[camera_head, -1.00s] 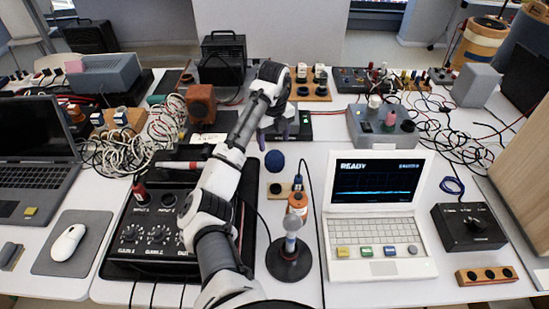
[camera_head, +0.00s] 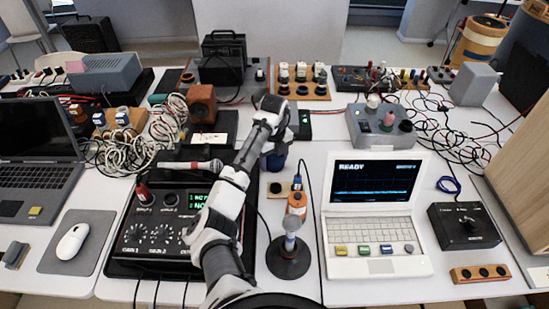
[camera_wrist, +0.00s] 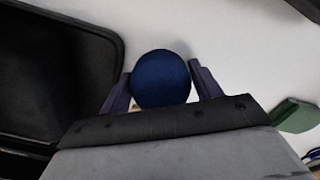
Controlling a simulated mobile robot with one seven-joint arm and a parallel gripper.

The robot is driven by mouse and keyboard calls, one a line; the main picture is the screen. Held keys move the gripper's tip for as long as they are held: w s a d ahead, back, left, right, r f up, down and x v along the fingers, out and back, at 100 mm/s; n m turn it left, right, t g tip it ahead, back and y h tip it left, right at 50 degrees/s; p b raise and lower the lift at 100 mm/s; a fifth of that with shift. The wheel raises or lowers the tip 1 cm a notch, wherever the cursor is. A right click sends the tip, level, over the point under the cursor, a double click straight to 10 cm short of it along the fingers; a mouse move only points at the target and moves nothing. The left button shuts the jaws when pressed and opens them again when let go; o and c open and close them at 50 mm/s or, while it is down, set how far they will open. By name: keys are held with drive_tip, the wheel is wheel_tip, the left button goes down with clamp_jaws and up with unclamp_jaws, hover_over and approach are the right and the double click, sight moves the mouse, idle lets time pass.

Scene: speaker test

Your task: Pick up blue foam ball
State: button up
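The blue foam ball (camera_head: 275,162) is partly hidden behind my gripper in the head view, on the white table behind the small wooden block. In the wrist view the ball (camera_wrist: 160,79) is dark blue and round and sits between the two purple fingers of my gripper (camera_wrist: 161,80). The fingers are spread, one on each side of the ball. A narrow gap shows on the right; the left finger is very near the ball, and I cannot tell if it touches. In the head view my gripper (camera_head: 275,146) is over the ball.
A microphone (camera_head: 190,165) lies on the black amplifier (camera_head: 150,235) left of my arm. A grey box (camera_head: 380,127) stands behind right.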

drive_tip(key=c, duration=0.6)
drive_tip(key=shift+r, duration=0.1)
drive_tip(key=shift+c, duration=0.2)
